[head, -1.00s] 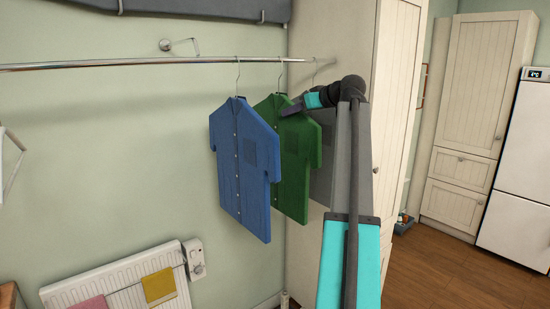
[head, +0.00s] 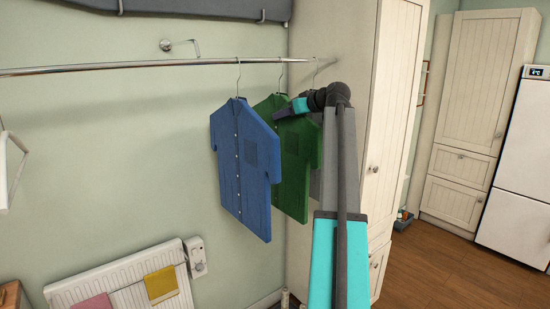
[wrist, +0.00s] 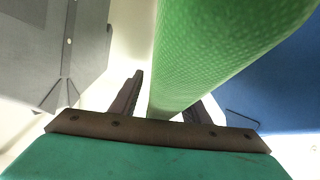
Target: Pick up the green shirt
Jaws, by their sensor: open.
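The green shirt (head: 292,180) hangs from a hanger on the rail, between the blue shirt and a grey shirt. My gripper (head: 279,115) is at the upper part of the green shirt, near its collar and shoulder. In the wrist view the green shirt (wrist: 215,50) looms large and runs down between the two open fingers of my gripper (wrist: 170,92). The right finger is partly hidden behind the green cloth. I cannot tell whether the fingers touch it.
The blue shirt (head: 240,170) hangs close on the left and the grey shirt (wrist: 60,45) on the other side. The metal rail (head: 150,66) runs above, ending near a white cupboard (head: 395,110). A radiator (head: 120,280) stands below left.

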